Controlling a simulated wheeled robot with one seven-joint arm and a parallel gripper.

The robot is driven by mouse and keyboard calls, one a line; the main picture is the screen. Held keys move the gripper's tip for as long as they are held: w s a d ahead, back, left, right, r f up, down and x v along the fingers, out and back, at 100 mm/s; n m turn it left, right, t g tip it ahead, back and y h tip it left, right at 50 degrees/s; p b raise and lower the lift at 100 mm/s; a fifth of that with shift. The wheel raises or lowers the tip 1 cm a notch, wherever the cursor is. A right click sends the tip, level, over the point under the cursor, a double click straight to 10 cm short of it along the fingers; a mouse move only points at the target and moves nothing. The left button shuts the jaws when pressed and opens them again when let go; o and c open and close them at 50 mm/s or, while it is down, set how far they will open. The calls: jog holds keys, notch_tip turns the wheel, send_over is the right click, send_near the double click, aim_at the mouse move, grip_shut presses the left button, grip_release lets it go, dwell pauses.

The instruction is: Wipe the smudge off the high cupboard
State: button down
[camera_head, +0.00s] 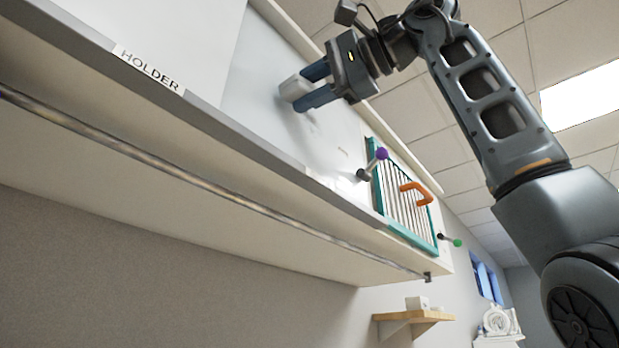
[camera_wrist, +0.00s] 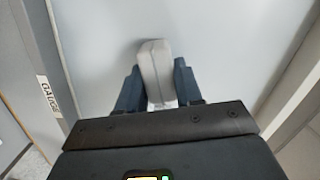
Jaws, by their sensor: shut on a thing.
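My gripper (camera_head: 304,88) is shut on a pale grey block (camera_head: 292,88) at the white face of the high cupboard (camera_head: 255,70). In the wrist view the block (camera_wrist: 155,62) sits upright between my two blue fingers. The block is at or very close to the cupboard face; I cannot tell whether it touches. Faint greyish marks (camera_head: 316,122) show on the face just below and right of the block in the head view. I cannot tell whether they are the smudge or shadow. In the wrist view the face around the block looks plain.
A "HOLDER" label (camera_head: 150,70) and a metal rail (camera_head: 180,165) run along the cupboard's lower edge. Right of my gripper are a purple-knobbed part (camera_head: 381,154), a teal-framed rack (camera_head: 377,190) with an orange handle (camera_head: 417,192), and a green-tipped peg (camera_head: 456,242).

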jog(key=shift+w+a, duration=0.4)
jog(key=shift+a, duration=0.1)
